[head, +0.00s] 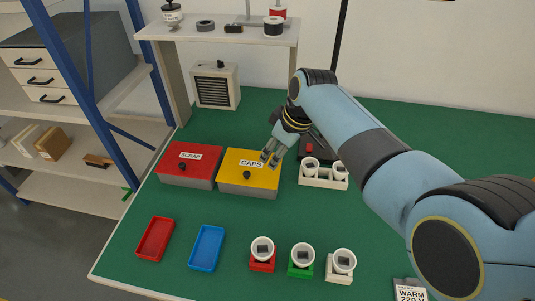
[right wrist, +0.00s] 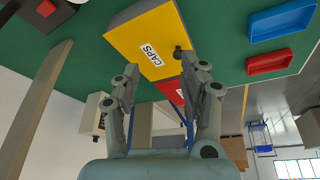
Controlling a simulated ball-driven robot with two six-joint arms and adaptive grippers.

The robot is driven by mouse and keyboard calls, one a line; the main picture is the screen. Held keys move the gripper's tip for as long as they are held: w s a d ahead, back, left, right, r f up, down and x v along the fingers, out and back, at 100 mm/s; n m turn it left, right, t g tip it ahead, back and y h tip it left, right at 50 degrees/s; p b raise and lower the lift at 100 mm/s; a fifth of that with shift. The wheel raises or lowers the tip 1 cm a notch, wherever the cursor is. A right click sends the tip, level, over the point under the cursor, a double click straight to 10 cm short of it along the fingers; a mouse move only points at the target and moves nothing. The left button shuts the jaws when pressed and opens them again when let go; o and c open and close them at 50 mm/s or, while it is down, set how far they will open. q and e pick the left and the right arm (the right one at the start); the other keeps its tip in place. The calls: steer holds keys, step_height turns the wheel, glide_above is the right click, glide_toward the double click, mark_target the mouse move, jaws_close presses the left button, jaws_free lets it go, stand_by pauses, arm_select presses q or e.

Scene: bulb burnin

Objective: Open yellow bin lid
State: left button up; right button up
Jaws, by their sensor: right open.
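The yellow bin lid (head: 262,163) is marked CAPS and lies shut on its grey box, with a dark round knob (head: 247,175) near its front. In the right wrist view the yellow lid (right wrist: 128,36) fills the upper middle, and its knob (right wrist: 178,50) shows close to the tip of one finger. My right gripper (head: 270,157) is open and empty over the right part of the lid, behind and to the right of the knob. In the right wrist view its two fingers (right wrist: 162,75) are spread wide. I cannot tell whether a finger touches the lid. My left gripper is out of view.
The red SCRAP bin (head: 190,160) stands close on the left. A white holder (head: 323,183) with white cups is on the right. A red tray (head: 155,239), a blue tray (head: 206,248) and three cups on coloured bases are in front. Green table between them is clear.

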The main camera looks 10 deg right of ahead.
mark_target(247, 173)
steer(key=shift+y, duration=0.4)
steer(key=w+a+f+b, duration=0.1)
steer(key=a+f+b, duration=0.1)
steer(key=b, duration=0.1)
steer(key=a+f+b, duration=0.2)
steer(key=f+b, duration=0.1)
steer(key=w+a+f+b, duration=0.1)
steer(key=a+f+b, duration=0.1)
steer(key=f+b, duration=0.1)
steer(key=shift+w+a, duration=0.25)
steer(key=shift+w, duration=0.05)
steer(key=shift+w+a+f+b, duration=0.1)
steer(key=shift+w+f+b, duration=0.05)
steer(key=shift+f+b, duration=0.3)
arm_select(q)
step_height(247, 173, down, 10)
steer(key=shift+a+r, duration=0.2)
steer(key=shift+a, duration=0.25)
arm_select(e)
steer(key=shift+r, duration=0.1)
jaws_close()
